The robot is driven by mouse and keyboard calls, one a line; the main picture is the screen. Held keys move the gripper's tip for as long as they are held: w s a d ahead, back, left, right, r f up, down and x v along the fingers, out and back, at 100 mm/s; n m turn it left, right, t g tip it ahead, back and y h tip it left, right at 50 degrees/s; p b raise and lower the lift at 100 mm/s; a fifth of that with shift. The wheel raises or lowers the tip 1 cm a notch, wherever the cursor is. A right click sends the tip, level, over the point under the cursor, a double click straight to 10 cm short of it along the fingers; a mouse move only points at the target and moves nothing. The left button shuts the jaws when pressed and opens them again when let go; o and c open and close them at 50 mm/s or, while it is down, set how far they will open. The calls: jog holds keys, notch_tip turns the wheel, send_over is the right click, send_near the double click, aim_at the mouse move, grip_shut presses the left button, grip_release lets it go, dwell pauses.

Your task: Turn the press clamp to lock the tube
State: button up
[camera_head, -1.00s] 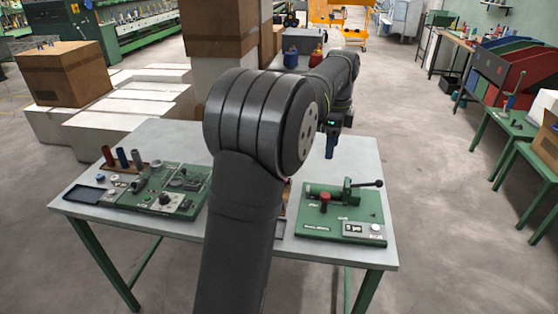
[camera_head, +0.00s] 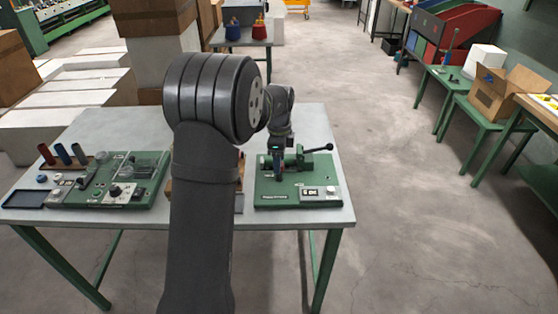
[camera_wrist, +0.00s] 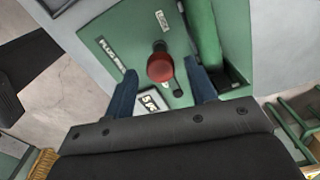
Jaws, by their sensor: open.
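The green press station (camera_head: 262,198) stands at the right of the table, with a green clamp body and a black lever (camera_head: 318,149) pointing right. In the wrist view a red round-topped piece (camera_wrist: 160,67) stands on the green plate (camera_wrist: 115,30), next to a green bar (camera_wrist: 204,35). I cannot tell whether it is the tube or a clamp knob. My gripper (camera_head: 278,170) is low over the station. In the wrist view my gripper (camera_wrist: 162,88) is open, its two blue fingers apart on either side of the red piece, with nothing held.
Red and blue tubes (camera_head: 63,154) stand in a rack at the left of the table (camera_head: 110,218), by a dark tray (camera_head: 25,198) and a green control panel (camera_head: 120,185). My arm hides the table's middle. Benches with an open cardboard box (camera_head: 500,92) stand at the far right.

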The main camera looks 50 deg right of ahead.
jog(key=shift+f, duration=0.35)
grip_shut()
